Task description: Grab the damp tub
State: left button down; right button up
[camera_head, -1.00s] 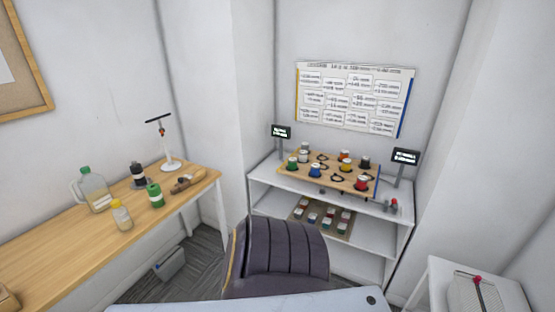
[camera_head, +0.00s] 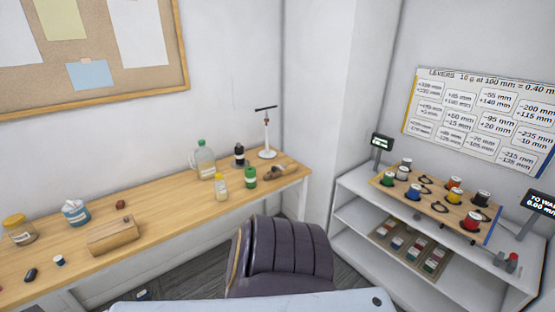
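A small round blue tub (camera_head: 75,213) with a pale label and a whitish top stands on the left part of the wooden bench (camera_head: 160,218). It is the most tub-like thing in view, but I cannot tell whether it is damp. A jar with a yellow lid (camera_head: 19,230) stands to its left, and a brown wooden block (camera_head: 113,236) lies in front of it to the right. Neither of my grippers is in view.
A jug (camera_head: 204,162), several bottles and a white stand (camera_head: 267,140) are at the bench's right end. A dark chair (camera_head: 282,258) stands before a pale tabletop (camera_head: 260,301). White shelves (camera_head: 357,195) with colored pots are at right.

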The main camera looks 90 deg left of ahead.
aim_at(79, 216)
jog(key=u, duration=4.5)
jog(key=i+j+z, duration=0.15)
jog(key=i+j, duration=0.15)
jog(key=i, duration=0.2)
